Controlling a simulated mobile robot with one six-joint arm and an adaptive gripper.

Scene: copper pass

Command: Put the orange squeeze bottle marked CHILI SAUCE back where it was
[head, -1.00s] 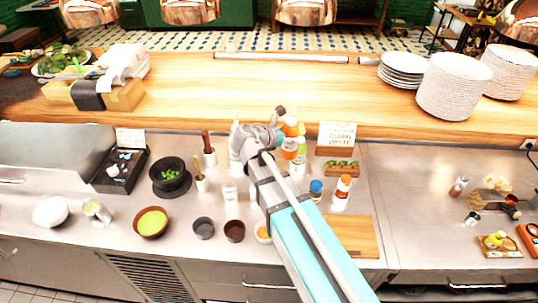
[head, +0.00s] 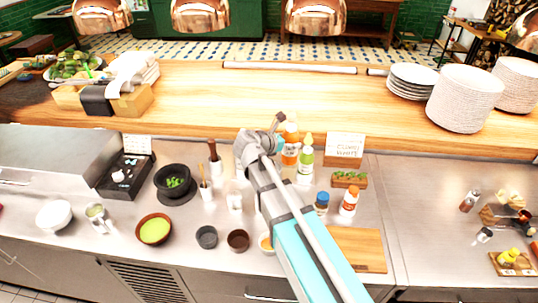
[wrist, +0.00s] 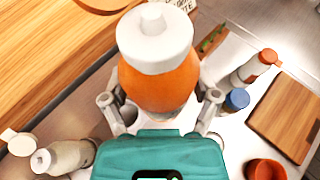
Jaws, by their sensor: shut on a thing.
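The orange squeeze bottle (wrist: 160,80) has a white cap and stands roughly upright between my gripper's fingers in the wrist view. Its label is not readable. In the head view the orange bottle (head: 290,153) is at the back of the steel counter, partly behind my arm. My gripper (wrist: 160,104) is shut on it, one finger on each side. I cannot tell if its base touches the counter.
A lettered sign (head: 345,147) and a small herb box (head: 349,179) are to the right. A blue-capped jar (head: 321,203) and a red-capped bottle (head: 348,203) stand nearer. A wooden board (head: 358,250) lies at the front. The wooden shelf (head: 260,90) runs behind.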

